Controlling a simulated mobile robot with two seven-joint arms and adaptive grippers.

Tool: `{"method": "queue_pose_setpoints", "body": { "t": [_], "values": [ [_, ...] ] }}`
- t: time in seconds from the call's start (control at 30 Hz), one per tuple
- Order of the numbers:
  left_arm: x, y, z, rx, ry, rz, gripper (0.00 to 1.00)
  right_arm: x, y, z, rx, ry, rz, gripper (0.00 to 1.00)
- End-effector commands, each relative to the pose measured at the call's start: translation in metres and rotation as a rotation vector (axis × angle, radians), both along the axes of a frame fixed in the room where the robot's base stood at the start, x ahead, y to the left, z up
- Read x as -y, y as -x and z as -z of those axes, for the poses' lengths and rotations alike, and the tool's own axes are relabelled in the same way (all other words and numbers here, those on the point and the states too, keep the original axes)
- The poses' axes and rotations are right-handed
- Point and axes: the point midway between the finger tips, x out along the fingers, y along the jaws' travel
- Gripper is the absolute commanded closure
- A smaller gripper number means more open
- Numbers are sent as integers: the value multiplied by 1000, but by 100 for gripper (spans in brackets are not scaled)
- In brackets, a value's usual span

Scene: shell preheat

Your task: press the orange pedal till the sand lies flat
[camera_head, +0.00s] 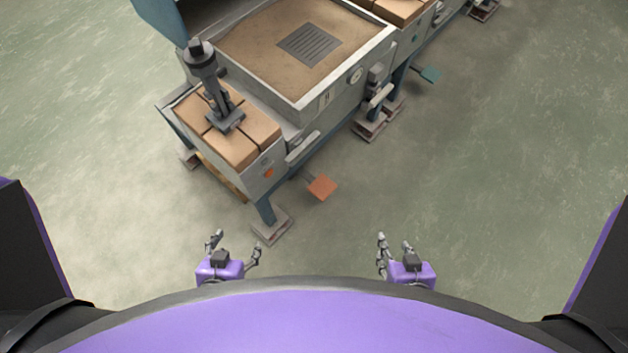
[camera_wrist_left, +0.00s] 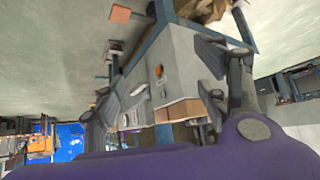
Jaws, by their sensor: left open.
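The orange pedal (camera_head: 322,187) sticks out low beside the workbench, near the floor. An orange plate that looks like it shows at the top of the left wrist view (camera_wrist_left: 120,14). The brown sand (camera_head: 255,42) fills the open bin on the bench, around a dark slotted grille (camera_head: 309,44); its surface looks fairly even, but fine relief cannot be told. My left gripper (camera_head: 236,244) is open and empty, below and left of the pedal in the head view. My right gripper (camera_head: 394,242) has its fingers apart and is empty, below and right of the pedal. Neither touches the pedal.
The bench's near leg and foot (camera_head: 272,226) stand between my left gripper and the pedal. A teal pedal (camera_head: 430,74) lies farther along. A grey post tool (camera_head: 207,78) stands on tan blocks (camera_head: 231,149). The floor (camera_head: 470,190) right of the bench is clear.

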Motion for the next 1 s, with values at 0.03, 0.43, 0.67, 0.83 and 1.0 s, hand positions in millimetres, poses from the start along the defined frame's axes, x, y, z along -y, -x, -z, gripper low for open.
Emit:
{"method": "queue_pose_setpoints", "body": {
  "t": [0.03, 0.43, 0.67, 0.83, 1.0],
  "values": [
    [0, 0, 0, 0, 0, 0, 45, 0, 0, 0, 1, 0, 0, 60],
    [0, 0, 0, -1, 0, 0, 97, 1, 4, 1, -6, 1, 2, 60],
    [0, 0, 0, -1, 0, 0, 100, 2, 10, 3, -16, 1, 5, 60],
    [0, 0, 0, -1, 1, 1, 100, 2, 10, 3, -16, 2, 4, 60],
    [0, 0, 0, -1, 1, 1, 100, 2, 7, 2, -11, 3, 2, 60]
  ]
}}
